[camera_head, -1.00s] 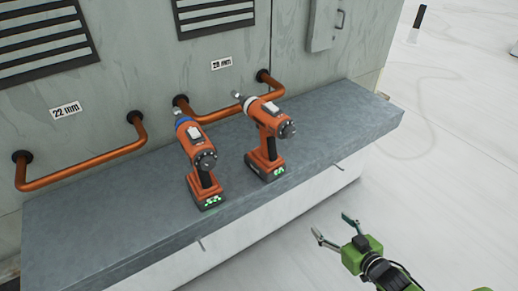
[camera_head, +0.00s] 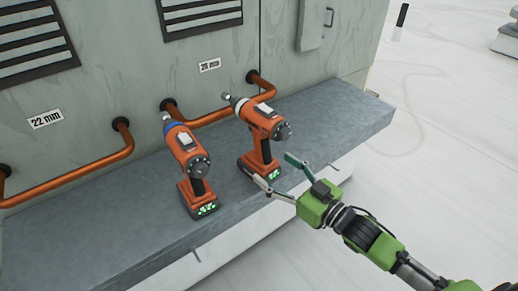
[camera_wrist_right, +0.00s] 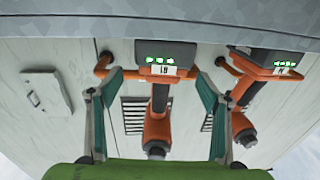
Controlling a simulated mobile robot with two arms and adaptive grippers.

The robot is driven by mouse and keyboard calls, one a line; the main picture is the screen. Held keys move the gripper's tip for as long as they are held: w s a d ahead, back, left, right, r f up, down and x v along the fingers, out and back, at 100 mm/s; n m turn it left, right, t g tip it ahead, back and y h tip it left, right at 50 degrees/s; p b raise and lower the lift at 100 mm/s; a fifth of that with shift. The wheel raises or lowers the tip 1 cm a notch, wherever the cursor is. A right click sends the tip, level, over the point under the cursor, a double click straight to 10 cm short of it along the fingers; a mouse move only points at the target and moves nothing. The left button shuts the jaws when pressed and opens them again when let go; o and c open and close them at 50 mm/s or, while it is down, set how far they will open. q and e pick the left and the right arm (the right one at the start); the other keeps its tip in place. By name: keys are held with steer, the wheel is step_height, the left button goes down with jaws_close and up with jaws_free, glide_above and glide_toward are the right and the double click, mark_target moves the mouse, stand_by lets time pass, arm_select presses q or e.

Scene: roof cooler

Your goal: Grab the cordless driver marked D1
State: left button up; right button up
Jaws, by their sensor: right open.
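Two orange cordless drivers stand upright on the grey ledge (camera_head: 120,237). The right driver (camera_head: 262,123) has a white collar; the left driver (camera_head: 187,150) has a blue collar. My right gripper (camera_head: 268,167) is open and empty, close in front of the right driver's base. In the right wrist view, which is upside down, this driver (camera_wrist_right: 160,98) shows between the spread fingers (camera_wrist_right: 156,82). The small label on its battery seems to read D1. The other driver (camera_wrist_right: 250,82) lies outside the fingers, its label too small to read surely. My left gripper is not in view.
Copper pipes (camera_head: 75,172) run along the grey cabinet wall (camera_head: 105,75) behind the drivers. Labels reading 22 mm (camera_head: 45,119) and 28 mm (camera_head: 209,65) are on the wall. The ledge is clear to the right of the drivers.

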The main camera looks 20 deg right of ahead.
mark_target(259, 160)
steer(key=shift+f+p+x, duration=0.2)
steer(key=shift+x, duration=0.9)
steer(key=shift+f+p+x, duration=0.2)
steer(key=shift+x, duration=0.9)
steer(key=shift+f+p+x, duration=0.2)
steer(key=shift+x, duration=0.85)
steer(key=shift+s+a, duration=0.15)
steer(key=c, duration=2)
steer(key=shift+r, duration=0.3)
jaws_close()
